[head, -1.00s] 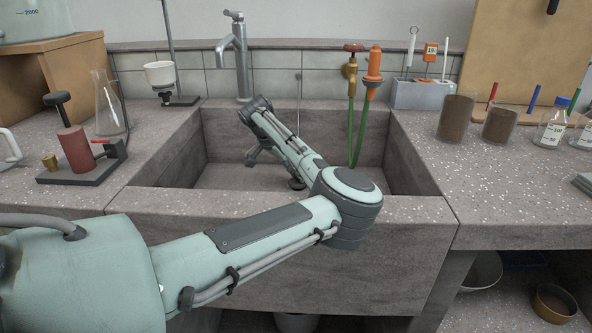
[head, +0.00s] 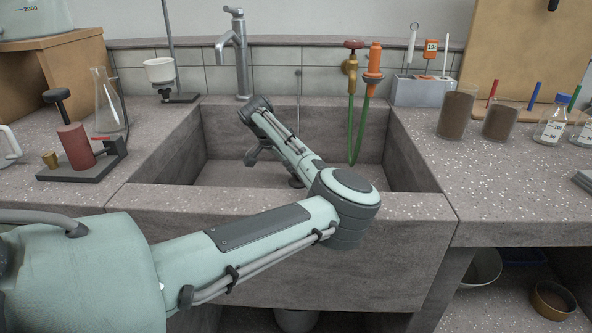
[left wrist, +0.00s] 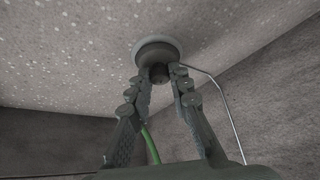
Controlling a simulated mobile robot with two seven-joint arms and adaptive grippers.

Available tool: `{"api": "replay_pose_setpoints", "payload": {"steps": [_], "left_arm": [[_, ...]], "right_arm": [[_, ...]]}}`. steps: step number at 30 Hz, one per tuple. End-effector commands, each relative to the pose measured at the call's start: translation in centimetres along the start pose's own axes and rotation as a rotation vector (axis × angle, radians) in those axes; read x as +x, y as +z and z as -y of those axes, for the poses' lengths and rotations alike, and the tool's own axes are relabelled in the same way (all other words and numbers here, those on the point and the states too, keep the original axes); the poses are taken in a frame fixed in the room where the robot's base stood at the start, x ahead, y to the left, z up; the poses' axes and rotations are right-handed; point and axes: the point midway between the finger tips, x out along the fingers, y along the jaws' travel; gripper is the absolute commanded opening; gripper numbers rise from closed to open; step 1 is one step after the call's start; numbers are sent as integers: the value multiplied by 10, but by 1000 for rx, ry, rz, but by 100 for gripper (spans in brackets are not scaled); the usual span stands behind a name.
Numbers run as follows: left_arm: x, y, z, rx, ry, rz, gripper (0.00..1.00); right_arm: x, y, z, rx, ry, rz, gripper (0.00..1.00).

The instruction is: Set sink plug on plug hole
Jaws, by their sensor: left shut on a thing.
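The dark round sink plug (left wrist: 152,53) is between the fingertips of my left gripper (left wrist: 159,78) in the left wrist view, held by its small knob. A thin metal line runs from near the knob to the right. A pale round rim (left wrist: 173,43), seemingly the plug hole's, shows just behind the plug on the speckled sink floor. I cannot tell whether the plug touches it. In the head view my left arm reaches into the sink (head: 230,172) and hides most of the gripper. A small dark round thing (head: 296,182) shows beside the forearm. My right gripper is not in view.
The grey tap (head: 240,60) stands behind the sink. Red and orange valves (head: 373,62) with green hoses hang at its back right.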

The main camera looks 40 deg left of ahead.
Motion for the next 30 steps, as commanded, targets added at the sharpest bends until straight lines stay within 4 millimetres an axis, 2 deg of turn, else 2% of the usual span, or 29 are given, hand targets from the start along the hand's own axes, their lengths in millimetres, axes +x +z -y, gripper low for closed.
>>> {"api": "replay_pose_setpoints", "payload": {"steps": [12, 13, 18, 30], "left_arm": [[2, 1, 0, 0, 0, 0, 0], [2, 1, 0, 0, 0, 0, 20], [2, 1, 0, 0, 0, 0, 41], [-4, 1, 0, 0, -2, 0, 43]], "right_arm": [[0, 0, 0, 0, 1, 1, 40], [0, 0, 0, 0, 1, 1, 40], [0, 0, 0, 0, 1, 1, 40], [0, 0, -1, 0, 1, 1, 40]]}}
